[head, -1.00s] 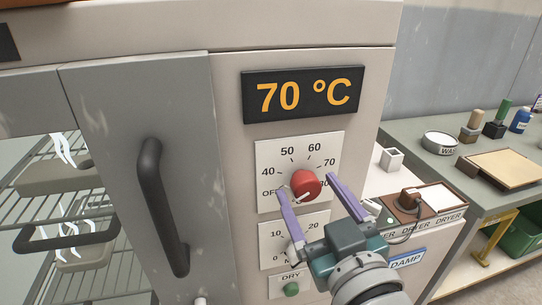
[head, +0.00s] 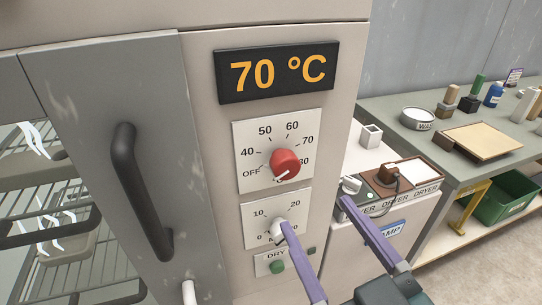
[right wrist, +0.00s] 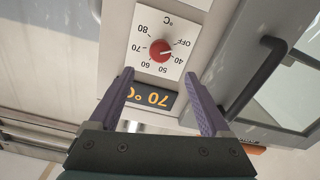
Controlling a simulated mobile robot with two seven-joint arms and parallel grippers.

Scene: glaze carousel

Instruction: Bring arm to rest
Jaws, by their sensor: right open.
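My right gripper (head: 315,214) is open and empty, low in front of the drying cabinet (head: 203,170). Its purple fingers are apart, below and right of the red temperature knob (head: 285,162) and clear of it. One fingertip overlaps the lower timer dial (head: 262,212) in the head view; I cannot tell if it touches. The display (head: 277,70) reads 70 °C. In the right wrist view, the red knob (right wrist: 161,50) shows upside down beyond the open right gripper (right wrist: 158,76). My left gripper is not in view.
The cabinet door handle (head: 140,190) sticks out at left, beside wire shelves (head: 60,215). A green button (head: 278,267) is under the dials. At right stand a small dryer unit (head: 415,200) and a grey bench (head: 455,150) with pots and a board.

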